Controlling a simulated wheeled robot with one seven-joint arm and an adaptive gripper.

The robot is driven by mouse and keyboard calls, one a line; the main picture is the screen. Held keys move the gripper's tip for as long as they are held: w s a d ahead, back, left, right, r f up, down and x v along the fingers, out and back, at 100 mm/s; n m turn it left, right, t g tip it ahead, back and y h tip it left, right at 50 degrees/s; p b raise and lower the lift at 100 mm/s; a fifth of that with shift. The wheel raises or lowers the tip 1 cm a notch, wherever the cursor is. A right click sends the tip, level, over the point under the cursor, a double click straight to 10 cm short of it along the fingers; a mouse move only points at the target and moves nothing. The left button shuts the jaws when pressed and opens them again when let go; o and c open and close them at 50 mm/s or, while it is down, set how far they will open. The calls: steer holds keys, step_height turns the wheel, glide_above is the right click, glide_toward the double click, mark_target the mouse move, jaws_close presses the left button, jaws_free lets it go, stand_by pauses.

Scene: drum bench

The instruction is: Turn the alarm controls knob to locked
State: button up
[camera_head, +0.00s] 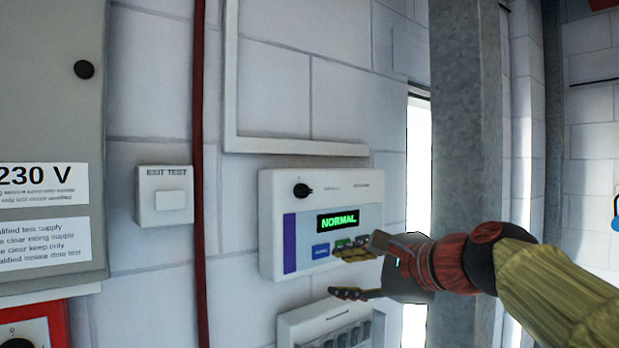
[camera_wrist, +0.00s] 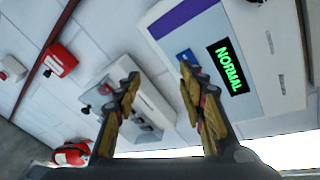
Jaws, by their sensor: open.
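The alarm panel (camera_head: 270,225) is a white wall box with a purple stripe and a green "NORMAL" display (camera_head: 338,220). Its black knob (camera_head: 302,190) is at the upper left of the face; the small lettering beside it is unreadable. A blue button (camera_head: 320,251) and green buttons sit below the display. My gripper (camera_head: 340,273) is open and empty, in front of the panel's lower right part, below and right of the knob, and hides part of the button row. In the wrist view, the fingers (camera_wrist: 158,80) are spread, with the panel (camera_wrist: 283,85) at upper right.
An exit test switch (camera_head: 165,197) and a dark red pipe (camera_head: 201,120) are on the left, beside a grey 230 V cabinet (camera_head: 50,120). A galvanised column (camera_head: 462,110) stands close on the right, behind my arm.

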mark_target(308, 190)
step_height(308, 190, up, 14)
steer(key=a+m+t+y, duration=0.2)
steer(key=m+t+y, duration=0.1)
steer(key=m, duration=0.8)
steer(key=shift+p+x, duration=0.7)
steer(key=shift+x, duration=3.1)
steer(key=shift+c, duration=1.2)
steer(key=c, duration=0.8)
jaws_close()
